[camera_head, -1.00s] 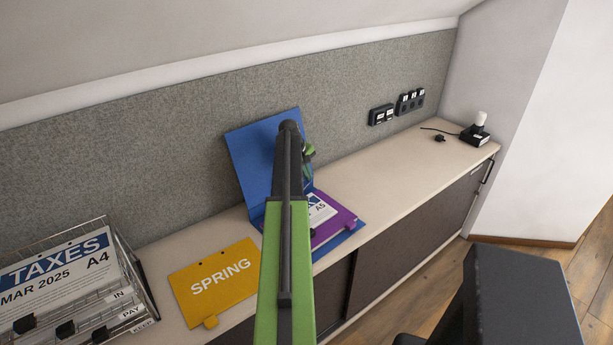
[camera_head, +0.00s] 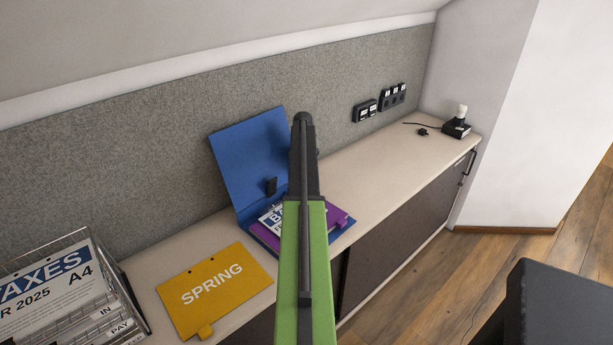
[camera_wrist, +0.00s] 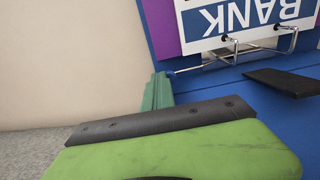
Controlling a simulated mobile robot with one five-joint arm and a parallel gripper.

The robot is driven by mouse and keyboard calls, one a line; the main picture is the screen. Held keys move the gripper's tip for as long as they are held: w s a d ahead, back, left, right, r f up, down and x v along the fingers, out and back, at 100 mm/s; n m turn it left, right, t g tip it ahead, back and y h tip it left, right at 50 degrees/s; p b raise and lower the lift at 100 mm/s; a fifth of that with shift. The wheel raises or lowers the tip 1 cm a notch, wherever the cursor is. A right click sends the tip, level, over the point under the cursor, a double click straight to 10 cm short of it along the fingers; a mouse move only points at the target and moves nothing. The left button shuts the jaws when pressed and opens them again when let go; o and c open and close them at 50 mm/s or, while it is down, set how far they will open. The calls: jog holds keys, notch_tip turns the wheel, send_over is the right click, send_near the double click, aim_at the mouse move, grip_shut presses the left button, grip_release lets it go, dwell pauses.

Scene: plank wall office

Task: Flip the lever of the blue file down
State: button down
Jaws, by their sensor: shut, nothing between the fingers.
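The blue file (camera_head: 246,160) lies open on the counter, its cover leaning back against the grey panel. A purple divider (camera_head: 338,216) and a white sheet (camera_head: 270,221) lie in it; the wrist view shows the sheet (camera_wrist: 235,22) reading "BANK" with metal rings (camera_wrist: 262,48) through it. The lever's black tip (camera_head: 271,186) stands up near the file's spine, and a black flat piece, apparently this tip, shows in the wrist view (camera_wrist: 290,82). My gripper (camera_wrist: 158,90) is shut and empty, beside the blue spine and left of the rings. In the head view my arm hides it.
A yellow SPRING folder (camera_head: 215,288) lies on the counter left of the file. A wire tray (camera_head: 60,290) of papers stands at far left. Sockets (camera_head: 380,102) are on the panel.

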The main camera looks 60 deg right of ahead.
jog(key=shift+w+a, duration=0.2)
jog(key=shift+a, duration=0.05)
jog(key=shift+a, duration=0.15)
jog(key=shift+w+a+r+p, duration=0.25)
jog(key=shift+a+r+p, duration=0.15)
jog(key=shift+a, duration=0.25)
notch_tip(320, 180, up, 14)
jog(key=d+p, duration=0.1)
jog(key=p, duration=1.3)
jog(key=shift+s, duration=0.35)
jog(key=shift+f, duration=0.1)
